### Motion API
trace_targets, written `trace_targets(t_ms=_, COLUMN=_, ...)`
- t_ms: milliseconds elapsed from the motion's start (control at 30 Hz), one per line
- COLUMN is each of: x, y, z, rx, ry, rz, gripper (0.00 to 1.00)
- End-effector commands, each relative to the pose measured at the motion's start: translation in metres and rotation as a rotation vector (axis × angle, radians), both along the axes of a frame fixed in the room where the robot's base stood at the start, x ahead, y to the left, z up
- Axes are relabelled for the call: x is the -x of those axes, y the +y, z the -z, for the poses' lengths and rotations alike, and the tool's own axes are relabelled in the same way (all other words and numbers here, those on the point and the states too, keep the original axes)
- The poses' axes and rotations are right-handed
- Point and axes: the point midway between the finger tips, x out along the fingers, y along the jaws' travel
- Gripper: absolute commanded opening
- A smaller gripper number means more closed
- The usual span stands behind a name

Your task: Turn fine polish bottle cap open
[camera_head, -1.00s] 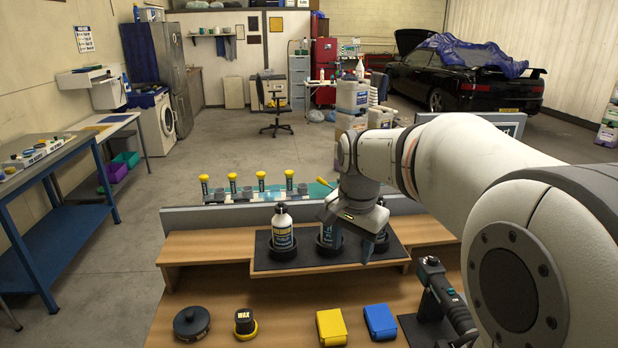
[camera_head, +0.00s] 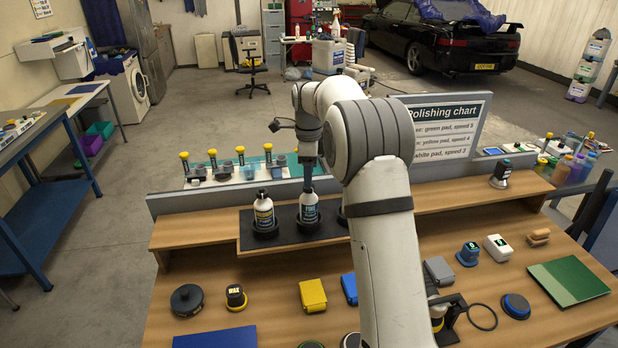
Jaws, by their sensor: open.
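The fine polish bottle (camera_head: 309,210) is white with a blue label; its lettering looks like "FINE". It stands upright in the middle holder of a black rack (camera_head: 285,239) on the raised shelf. My gripper (camera_head: 309,184) points straight down over this bottle, with its open fingers at the cap. The cap is hidden by the fingers, and I cannot tell whether they touch it. A second white bottle (camera_head: 264,212) with a dark label and black cap stands in the holder to the left. My arm hides most of the right holder.
A row of yellow-topped tools (camera_head: 212,160) stands behind the grey back panel. The polishing chart (camera_head: 445,125) rises to the right.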

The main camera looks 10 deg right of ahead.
Motion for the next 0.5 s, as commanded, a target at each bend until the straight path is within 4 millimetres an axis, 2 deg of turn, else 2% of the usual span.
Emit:
trace_targets(t_ms=200, x=0.0, y=0.0, z=0.026, rx=0.0, ry=0.001, rz=-0.001, gripper=0.51)
trace_targets(t_ms=500, x=0.0, y=-0.001, z=0.033, rx=0.0, ry=0.0, rz=-0.001, gripper=0.51)
